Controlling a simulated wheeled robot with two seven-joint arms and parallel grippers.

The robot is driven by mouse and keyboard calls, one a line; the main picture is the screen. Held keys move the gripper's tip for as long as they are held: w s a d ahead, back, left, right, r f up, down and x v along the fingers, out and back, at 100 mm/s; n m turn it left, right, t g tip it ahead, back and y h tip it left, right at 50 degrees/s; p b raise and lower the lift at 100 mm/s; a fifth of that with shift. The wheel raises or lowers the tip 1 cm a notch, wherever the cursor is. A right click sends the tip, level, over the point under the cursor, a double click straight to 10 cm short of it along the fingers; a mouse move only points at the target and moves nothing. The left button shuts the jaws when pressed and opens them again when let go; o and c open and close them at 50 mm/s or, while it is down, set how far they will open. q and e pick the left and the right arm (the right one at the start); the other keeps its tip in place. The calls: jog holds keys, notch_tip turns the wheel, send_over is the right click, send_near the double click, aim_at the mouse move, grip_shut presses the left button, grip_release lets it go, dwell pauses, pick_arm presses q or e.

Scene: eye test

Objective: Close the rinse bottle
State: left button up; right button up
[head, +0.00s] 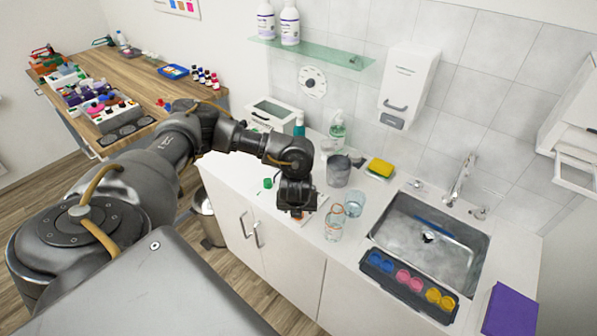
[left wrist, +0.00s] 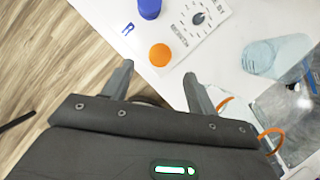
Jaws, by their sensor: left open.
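My left gripper (head: 297,212) is low over the white counter, left of two clear glasses. In the left wrist view its fingers (left wrist: 158,88) are open with nothing between them. A round orange cap or disc (left wrist: 160,55) lies just beyond the fingertips, and a blue cap-like cylinder (left wrist: 149,8) is farther off. Both are on or beside a white printed sheet (left wrist: 205,25). In the head view a small green cap-like thing (head: 267,183) is on the counter left of the gripper. I cannot tell which of these is the rinse bottle or its cap. My right gripper is not in view.
Glasses (head: 333,224) stand close right of the gripper; one shows in the left wrist view (left wrist: 275,55). A grey cup (head: 338,172), a yellow sponge (head: 380,167) and the sink (head: 405,235) lie beyond. A tray of coloured lens cases (head: 408,283) lies at the counter's front.

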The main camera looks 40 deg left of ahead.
pick_arm(q)
jog(key=shift+p+x, duration=0.5)
jog(key=shift+x, duration=2.1)
jog(key=shift+c, duration=0.4)
jog(key=c, duration=1)
